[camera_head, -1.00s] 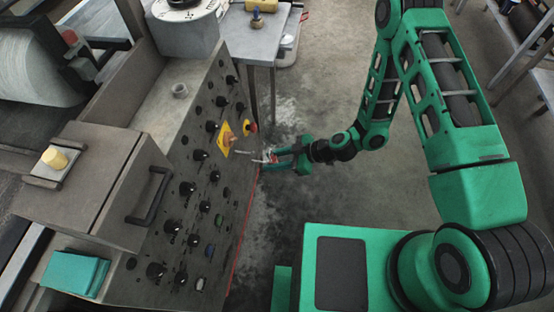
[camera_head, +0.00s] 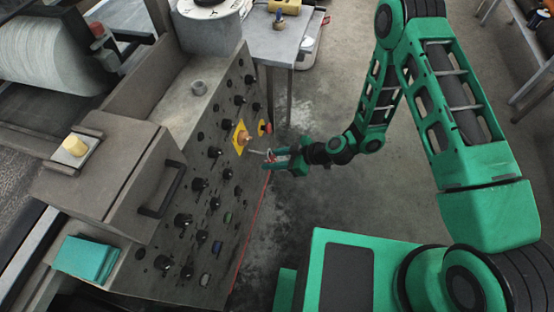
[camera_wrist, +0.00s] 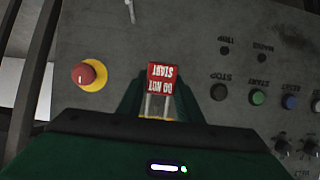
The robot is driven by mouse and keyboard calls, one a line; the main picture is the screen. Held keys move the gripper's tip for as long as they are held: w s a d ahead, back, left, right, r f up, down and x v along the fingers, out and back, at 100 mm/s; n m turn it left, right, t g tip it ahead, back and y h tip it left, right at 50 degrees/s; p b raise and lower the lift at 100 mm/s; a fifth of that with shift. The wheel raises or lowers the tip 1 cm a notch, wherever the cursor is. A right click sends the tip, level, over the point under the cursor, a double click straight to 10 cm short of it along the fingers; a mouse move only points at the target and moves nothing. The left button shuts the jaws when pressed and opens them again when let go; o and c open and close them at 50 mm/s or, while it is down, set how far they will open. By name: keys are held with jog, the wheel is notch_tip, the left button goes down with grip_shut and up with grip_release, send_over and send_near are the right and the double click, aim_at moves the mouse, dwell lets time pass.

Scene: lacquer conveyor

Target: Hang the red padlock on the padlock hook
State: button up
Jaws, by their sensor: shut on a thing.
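The red padlock (camera_wrist: 163,76), labelled "DO NOT START", is between the fingers of my gripper (camera_wrist: 158,98) in the wrist view. Its label reads upside down and its metal shackle (camera_wrist: 157,107) points toward the wrist. My gripper (camera_head: 283,161) is shut on it close in front of the grey control panel; the padlock (camera_head: 270,157) is only a small red patch in the head view. A thin metal rod, apparently the padlock hook (camera_head: 257,152), sticks out from the panel near the fingertips. In the wrist view the hook (camera_wrist: 131,11) is at the top edge, apart from the padlock.
A red stop button (camera_wrist: 87,74) on a yellow disc is left of the padlock in the wrist view. The panel (camera_head: 222,160) carries several knobs and a yellow plate (camera_head: 239,141). A grey table (camera_head: 275,45) stands behind. The floor (camera_head: 340,195) right of the panel is clear.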

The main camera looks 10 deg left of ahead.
jog(key=shift+w+a+f, duration=0.1)
jog(key=shift+a+f, duration=0.15)
jog(key=shift+a, duration=0.4)
jog(key=shift+w+a+f, duration=0.1)
jog(key=shift+a+f, duration=0.1)
jog(key=shift+a, duration=0.5)
jog(key=shift+a+f, duration=0.25)
jog(key=shift+a, duration=0.4)
jog(key=o, duration=1.2)
jog(key=v, duration=1)
jog(key=shift+d+r, duration=0.15)
jog(key=shift+d, duration=0.15)
